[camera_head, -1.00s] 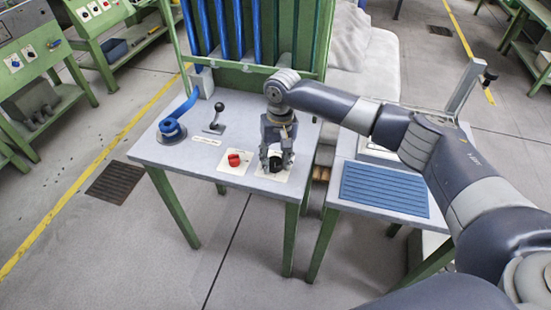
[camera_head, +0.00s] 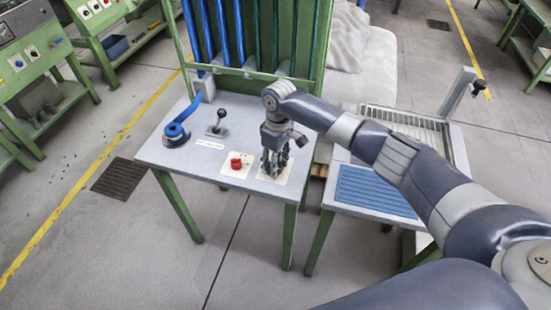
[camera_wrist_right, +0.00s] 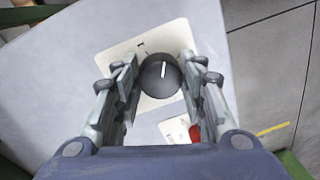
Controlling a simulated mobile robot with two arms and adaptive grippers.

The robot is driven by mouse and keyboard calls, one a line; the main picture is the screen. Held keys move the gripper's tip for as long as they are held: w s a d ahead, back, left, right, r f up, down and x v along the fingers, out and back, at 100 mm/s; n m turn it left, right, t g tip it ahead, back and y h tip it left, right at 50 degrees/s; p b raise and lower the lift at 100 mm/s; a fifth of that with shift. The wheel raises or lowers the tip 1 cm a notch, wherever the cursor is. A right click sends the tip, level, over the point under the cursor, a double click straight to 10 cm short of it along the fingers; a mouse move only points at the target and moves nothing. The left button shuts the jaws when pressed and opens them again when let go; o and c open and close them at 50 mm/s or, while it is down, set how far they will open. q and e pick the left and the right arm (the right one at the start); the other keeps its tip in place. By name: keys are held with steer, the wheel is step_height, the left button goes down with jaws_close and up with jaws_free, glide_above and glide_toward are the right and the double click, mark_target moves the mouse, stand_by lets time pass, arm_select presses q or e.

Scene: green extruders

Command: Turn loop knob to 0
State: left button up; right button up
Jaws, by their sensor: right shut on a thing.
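The loop knob (camera_wrist_right: 161,82) is a round black dial with a white pointer line, in the right wrist view. Its line points almost straight up, tilted slightly right. It sits on a pale square plate (camera_wrist_right: 112,60) with a small dark mark above and left of the dial. My right gripper (camera_wrist_right: 161,70) is shut on the knob, one finger on each side. In the head view my right gripper (camera_head: 275,168) points down over the plate at the table's front right, and its fingers hide the knob. My left gripper is not in view.
A red knob (camera_head: 236,164) on its own plate stands just left of the gripper. A blue ribbed mat (camera_head: 375,190) lies on the side table.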

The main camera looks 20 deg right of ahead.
steer(key=n+p, duration=0.1)
steer(key=n, duration=0.4)
steer(key=shift+n, duration=0.4)
steer(key=n, duration=0.6)
steer(key=shift+w+h, duration=0.15)
steer(key=shift+h, duration=0.15)
steer(key=n, duration=0.6)
steer(key=shift+a+n+h, duration=0.1)
steer(key=shift+n+h, duration=0.2)
steer(key=n, duration=0.5)
steer(key=shift+a+f+p, duration=0.1)
steer(key=shift+p, duration=0.2)
steer(key=shift+n, duration=0.3)
steer(key=o, duration=1.1)
steer(key=shift+w, duration=0.1)
